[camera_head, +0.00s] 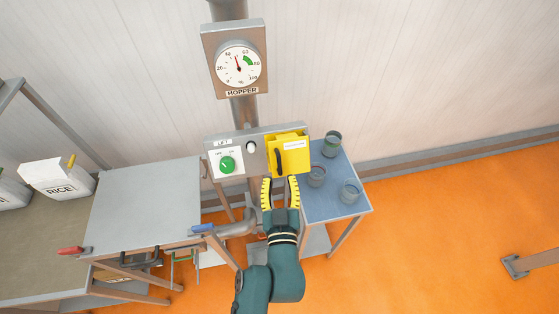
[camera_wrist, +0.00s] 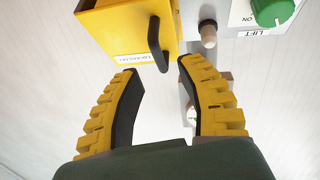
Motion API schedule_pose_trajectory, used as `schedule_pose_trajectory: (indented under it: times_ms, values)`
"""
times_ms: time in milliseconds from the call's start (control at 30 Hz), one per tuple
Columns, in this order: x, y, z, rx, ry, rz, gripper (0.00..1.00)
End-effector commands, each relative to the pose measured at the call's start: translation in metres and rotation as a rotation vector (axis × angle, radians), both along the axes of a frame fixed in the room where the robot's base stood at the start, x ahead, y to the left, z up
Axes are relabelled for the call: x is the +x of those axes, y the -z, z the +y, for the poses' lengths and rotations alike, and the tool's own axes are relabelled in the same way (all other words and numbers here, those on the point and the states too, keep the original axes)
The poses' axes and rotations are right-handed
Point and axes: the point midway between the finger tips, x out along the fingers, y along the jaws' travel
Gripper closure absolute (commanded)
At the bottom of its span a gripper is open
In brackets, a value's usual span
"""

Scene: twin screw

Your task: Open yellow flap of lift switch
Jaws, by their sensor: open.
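The yellow flap (camera_head: 290,157) is a box-like cover with a dark handle on its left side, at the right end of the grey lift switch panel (camera_head: 216,143). It looks closed. In the wrist view the yellow flap (camera_wrist: 122,28) is at the top, with its black handle (camera_wrist: 157,42) hanging down. My gripper (camera_head: 280,181) is open and empty, just below the flap. In the wrist view the two yellow and black fingers of my gripper (camera_wrist: 157,66) stand apart, with the handle's lower end near the gap between their tips. Whether they touch it is unclear.
A green knob (camera_head: 227,164) and a pale round button (camera_head: 251,146) sit left of the flap. The hopper gauge (camera_head: 238,66) is above. A blue table (camera_head: 338,203) with several cups stands at right, and a grey table (camera_head: 140,205) at left.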

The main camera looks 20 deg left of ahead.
Motion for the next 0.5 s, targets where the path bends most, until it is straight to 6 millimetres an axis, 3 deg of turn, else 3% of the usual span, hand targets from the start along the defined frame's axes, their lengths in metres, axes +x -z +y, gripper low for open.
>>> schedule_pose_trajectory:
  times_ms: [200, 500]
  values:
    - [0.039, -0.001, 0.019, 0.0, 0.0, -0.002, 0.61]
    - [0.05, 0.0, 0.024, -0.001, 0.0, 0.0, 0.61]
